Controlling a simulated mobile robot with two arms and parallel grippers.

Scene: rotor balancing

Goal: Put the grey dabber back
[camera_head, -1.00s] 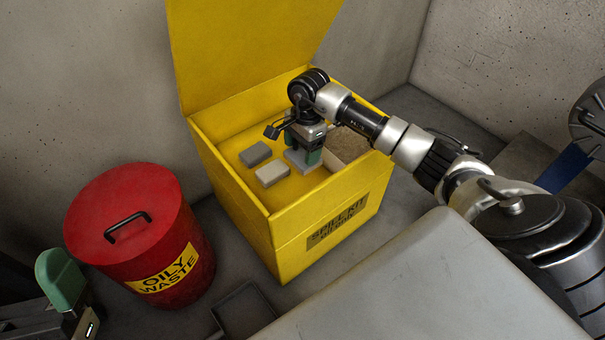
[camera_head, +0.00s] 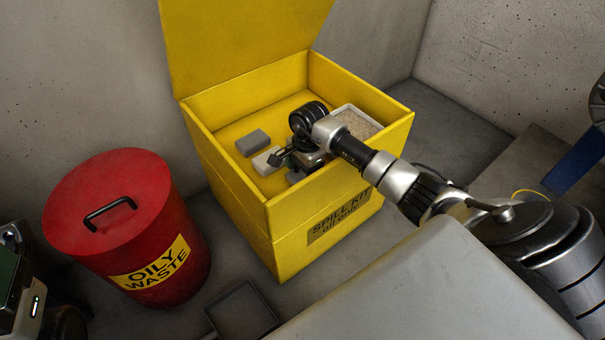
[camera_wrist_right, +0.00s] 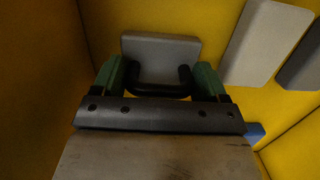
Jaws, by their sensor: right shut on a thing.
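The grey dabber (camera_wrist_right: 160,48), a flat grey block with a black handle, is between the green fingers of my right gripper (camera_wrist_right: 158,80). The gripper is shut on the handle. In the head view my right gripper (camera_head: 295,162) is down inside the yellow spill kit box (camera_head: 292,238), near its front wall. It hides most of the dabber there. Whether the dabber touches the box floor cannot be told. Part of my left gripper (camera_head: 20,295) shows at the lower left edge; its fingertips are cut off.
A dark grey block (camera_head: 253,142) and a beige block (camera_head: 266,161) lie in the box left of my gripper. A tray of granules (camera_head: 357,122) is at its right. The lid stands open. A red oily waste bin (camera_head: 125,230) stands left.

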